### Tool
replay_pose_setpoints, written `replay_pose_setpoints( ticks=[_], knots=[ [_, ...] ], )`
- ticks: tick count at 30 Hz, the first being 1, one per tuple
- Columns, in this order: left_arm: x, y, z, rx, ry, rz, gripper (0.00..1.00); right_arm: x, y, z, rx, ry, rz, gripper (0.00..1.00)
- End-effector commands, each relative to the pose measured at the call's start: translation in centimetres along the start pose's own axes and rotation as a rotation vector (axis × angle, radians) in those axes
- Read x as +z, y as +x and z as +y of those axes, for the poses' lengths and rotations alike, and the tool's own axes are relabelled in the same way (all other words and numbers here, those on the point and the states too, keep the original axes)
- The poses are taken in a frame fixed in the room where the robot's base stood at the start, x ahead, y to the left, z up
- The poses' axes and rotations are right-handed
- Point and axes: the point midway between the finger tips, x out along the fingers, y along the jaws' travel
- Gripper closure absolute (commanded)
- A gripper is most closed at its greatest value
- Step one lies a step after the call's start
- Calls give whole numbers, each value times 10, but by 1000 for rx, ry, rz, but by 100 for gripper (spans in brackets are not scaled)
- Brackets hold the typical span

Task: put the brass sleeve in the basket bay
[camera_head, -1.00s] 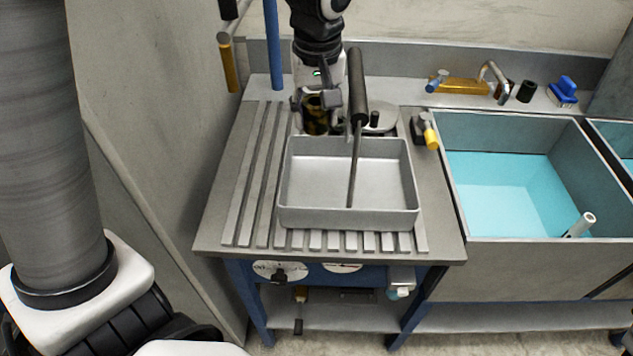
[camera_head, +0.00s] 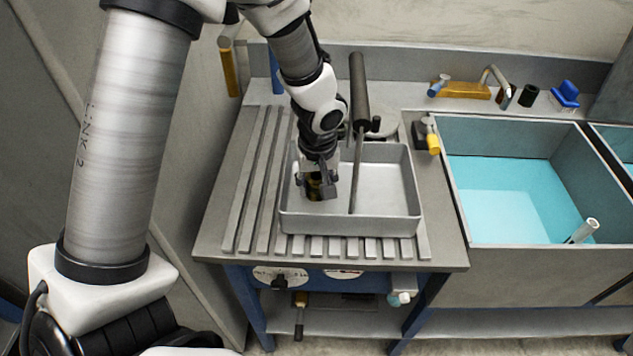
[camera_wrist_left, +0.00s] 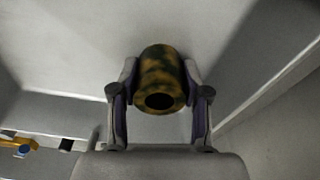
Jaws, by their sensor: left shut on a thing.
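The brass sleeve (camera_wrist_left: 160,75) is a short mottled yellow and dark tube with a round hole in its end. My left gripper (camera_wrist_left: 160,95) is shut on it, one finger on each side. In the head view the sleeve (camera_head: 314,187) shows at the tip of my left gripper (camera_head: 316,184), over the left part of the grey basket (camera_head: 350,222). The rod of a black-handled tool (camera_head: 357,150) crosses the basket and parts the left side from the right. I cannot tell whether the sleeve touches the basket floor. My right gripper is not in view.
The basket stands on a slatted drainboard (camera_head: 250,190). The black handle rises beside my left wrist. To the right are a yellow-ended fitting (camera_head: 432,140) and a sink of blue liquid (camera_head: 500,190). The right part of the basket is empty.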

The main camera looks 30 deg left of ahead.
Motion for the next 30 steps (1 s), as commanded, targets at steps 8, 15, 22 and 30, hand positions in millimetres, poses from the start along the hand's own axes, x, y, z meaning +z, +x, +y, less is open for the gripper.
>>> replay_pose_setpoints(
  ticks=[8,15,22,30],
  knots=[
    [0,2,0,0,0,0,40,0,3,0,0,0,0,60],
    [0,2,0,-1,0,0,29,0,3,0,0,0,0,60],
    [-1,-10,0,0,1,3,29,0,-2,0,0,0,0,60],
    [-1,-76,1,2,0,6,29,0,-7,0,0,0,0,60]
  ],
)
